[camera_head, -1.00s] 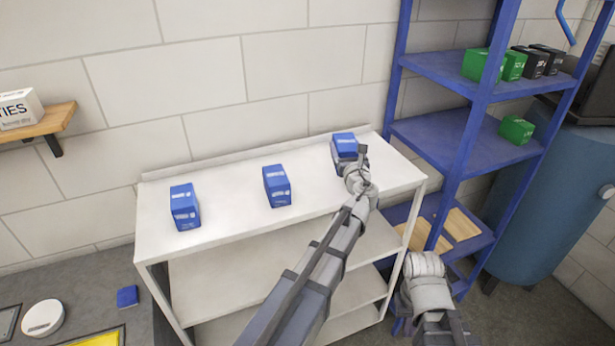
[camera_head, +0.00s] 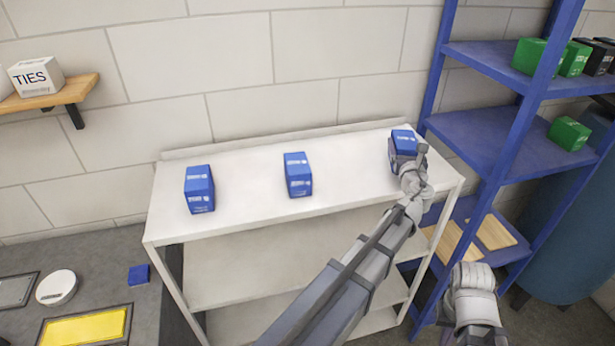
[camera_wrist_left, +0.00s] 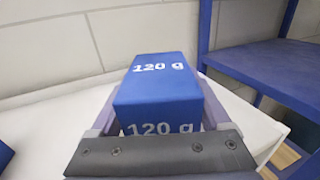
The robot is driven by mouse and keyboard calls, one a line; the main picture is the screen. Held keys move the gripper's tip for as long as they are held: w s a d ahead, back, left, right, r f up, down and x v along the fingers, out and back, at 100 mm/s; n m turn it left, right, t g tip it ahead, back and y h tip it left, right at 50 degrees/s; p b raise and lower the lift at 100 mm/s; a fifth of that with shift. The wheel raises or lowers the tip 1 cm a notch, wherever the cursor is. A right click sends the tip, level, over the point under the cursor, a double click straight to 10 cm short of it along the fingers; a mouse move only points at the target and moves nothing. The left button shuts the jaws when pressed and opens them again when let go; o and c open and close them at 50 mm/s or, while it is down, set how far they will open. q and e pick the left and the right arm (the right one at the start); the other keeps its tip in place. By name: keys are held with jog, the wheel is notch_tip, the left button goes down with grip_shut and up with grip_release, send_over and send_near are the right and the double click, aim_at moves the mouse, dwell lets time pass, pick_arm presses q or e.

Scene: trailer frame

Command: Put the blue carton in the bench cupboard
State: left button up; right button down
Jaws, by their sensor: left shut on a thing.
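My left gripper (camera_head: 407,158) is shut on a blue carton (camera_head: 404,141) at the right end of the white shelf unit's top (camera_head: 250,204). The carton also shows in the left wrist view (camera_wrist_left: 158,95), upright between the fingers, marked "120 g". I cannot tell whether it touches the top. Two more blue cartons stand upright on the top, one in the middle (camera_head: 298,175) and one at the left (camera_head: 199,189). My right gripper is not clearly in view; a grey part of my right arm shows at lower right. I see no cupboard.
A blue rack (camera_head: 480,135) with green and black boxes stands close on the right, beside a blue tank (camera_head: 560,240). A wooden wall shelf (camera_head: 45,95) holds a white TIES box (camera_head: 36,76). A small blue block (camera_head: 139,274) lies on the grey surface at lower left.

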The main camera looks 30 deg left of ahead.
pick_arm(q)
notch_tip(320, 180, down, 2)
jog(key=shift+s+f+b, duration=0.1)
jog(key=shift+b, duration=0.65)
notch_tip(320, 180, down, 2)
jog(key=shift+f+b, duration=0.15)
jog(key=shift+b, duration=1.05)
jog(key=s+a+r+n+g+y+p, duration=0.1)
jog(key=s+a+r+y+p, duration=0.15)
jog(key=a, duration=0.45)
jog(key=s+a+r+n+g+y+p, duration=0.1)
jog(key=s+a+r+n+g+p, duration=0.2)
jog(key=a, duration=0.4)
jog(key=s+a+r+y+p, duration=0.2)
jog(key=s+a+r+p, duration=0.15)
jog(key=a, duration=0.45)
jog(key=b, duration=1)
send_over(324, 167)
jog(key=shift+h, duration=0.25)
notch_tip(324, 167, down, 10)
jog(key=shift+r, duration=0.15)
jog(key=shift+s, duration=0.1)
jog(key=shift+f, duration=0.2)
jog(key=o, duration=1.3)
